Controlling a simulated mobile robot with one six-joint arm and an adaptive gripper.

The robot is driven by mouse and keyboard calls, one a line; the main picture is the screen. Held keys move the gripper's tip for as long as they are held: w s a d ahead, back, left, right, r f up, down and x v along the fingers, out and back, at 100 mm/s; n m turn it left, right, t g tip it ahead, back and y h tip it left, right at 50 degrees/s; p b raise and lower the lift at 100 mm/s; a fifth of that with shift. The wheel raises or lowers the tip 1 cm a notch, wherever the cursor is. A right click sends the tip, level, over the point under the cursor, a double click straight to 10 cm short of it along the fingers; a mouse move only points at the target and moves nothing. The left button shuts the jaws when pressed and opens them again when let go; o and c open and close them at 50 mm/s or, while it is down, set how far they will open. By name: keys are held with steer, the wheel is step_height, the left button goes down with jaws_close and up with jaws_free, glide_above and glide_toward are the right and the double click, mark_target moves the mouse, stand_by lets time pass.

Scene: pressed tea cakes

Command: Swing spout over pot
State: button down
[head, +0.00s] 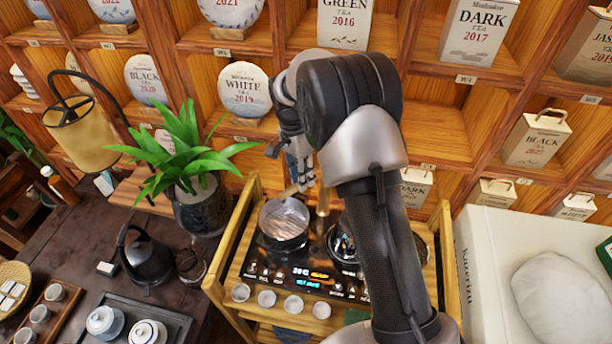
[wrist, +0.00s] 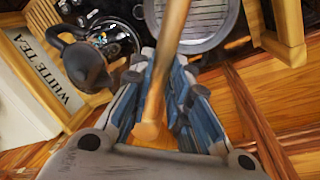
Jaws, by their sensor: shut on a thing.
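The brass-coloured spout (wrist: 165,70) runs between my gripper's fingers in the wrist view, its rounded end below them. My gripper (wrist: 165,95) is shut around it. In the head view my gripper (head: 300,172) is behind the cart's cooktop, and a short tan length of the spout (head: 289,192) shows beside it. A round pot (head: 284,220) with a grey, ridged surface sits on the left of the cooktop. It also shows at the top of the wrist view (wrist: 205,15), where the spout crosses its left side. My arm hides part of the cooktop.
A second round vessel (head: 345,246) stands right of the pot. In the wrist view a dark kettle (wrist: 85,62) stands near the wooden rail and a white tea box (wrist: 40,85). A potted plant (head: 200,205) and black kettle (head: 147,260) are left of the cart. Shelves rise behind.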

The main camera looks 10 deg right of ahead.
steer(key=shift+w+a+m, duration=0.1)
steer(key=shift+w+m, duration=0.15)
steer(key=shift+m, duration=0.15)
steer(key=c, duration=1.5)
jaws_free()
steer(key=shift+r, duration=0.1)
steer(key=r, duration=0.4)
steer(key=w+r, duration=0.1)
steer(key=r, duration=0.2)
steer(key=w+a+r, duration=0.1)
steer(key=r, duration=0.3)
steer(key=shift+w+r, duration=0.1)
steer(key=shift+r, duration=0.2)
